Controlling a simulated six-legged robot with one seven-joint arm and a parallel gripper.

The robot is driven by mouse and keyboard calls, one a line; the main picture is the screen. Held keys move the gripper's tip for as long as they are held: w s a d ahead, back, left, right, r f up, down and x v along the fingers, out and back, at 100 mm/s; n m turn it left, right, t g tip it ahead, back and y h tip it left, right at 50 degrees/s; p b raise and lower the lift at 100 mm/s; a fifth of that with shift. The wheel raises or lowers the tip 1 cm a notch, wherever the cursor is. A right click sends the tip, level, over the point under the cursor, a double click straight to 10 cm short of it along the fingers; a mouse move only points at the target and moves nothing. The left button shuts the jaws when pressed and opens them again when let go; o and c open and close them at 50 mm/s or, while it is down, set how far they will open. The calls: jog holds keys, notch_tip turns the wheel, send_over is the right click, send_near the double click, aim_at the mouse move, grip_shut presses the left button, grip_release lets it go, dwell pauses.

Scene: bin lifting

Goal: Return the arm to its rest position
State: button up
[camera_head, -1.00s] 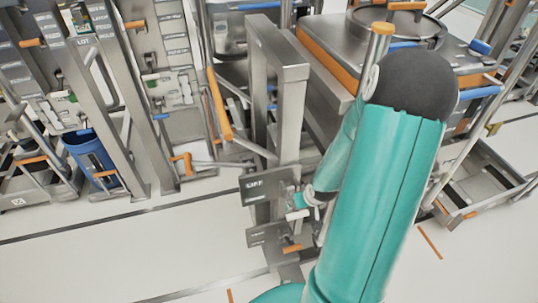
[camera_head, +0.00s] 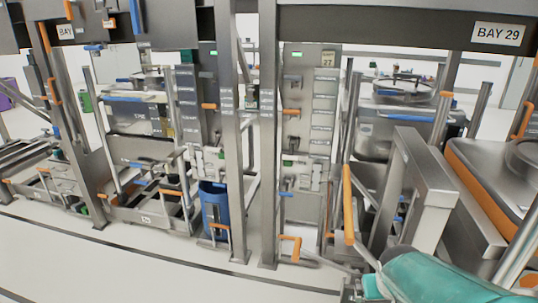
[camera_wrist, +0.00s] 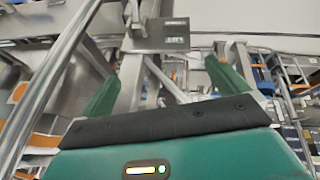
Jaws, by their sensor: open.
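My teal arm (camera_head: 430,276) shows at the lower right of the head view, cut off by the frame edge. It lies low, in front of a grey metal frame (camera_head: 422,185). The end of the arm is not clearly seen there. In the wrist view my gripper (camera_wrist: 161,72) has its two green fingers spread wide apart. Nothing is held between them. Beyond the fingers a grey labelled plate (camera_wrist: 158,36) on a metal post shows, apart from the gripper as far as I can tell.
A blue bin (camera_head: 215,208) stands on the floor between racks. Steel posts (camera_head: 268,150) and an orange handle (camera_head: 348,205) stand near my arm's left. A large orange-edged machine (camera_head: 480,200) is at right. The pale floor (camera_head: 120,265) at front left is clear.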

jog(key=s+a+r+y, duration=0.1)
jog(key=s+a+r, duration=0.3)
jog(key=a+r, duration=0.1)
jog(key=s+a+r+n+t+y, duration=0.1)
jog(key=s+a+r, duration=0.3)
jog(key=a, duration=0.4)
jog(key=shift+s+r+n+y, duration=0.15)
jog(key=shift+r+n+y, duration=0.25)
jog(key=shift+r, duration=0.45)
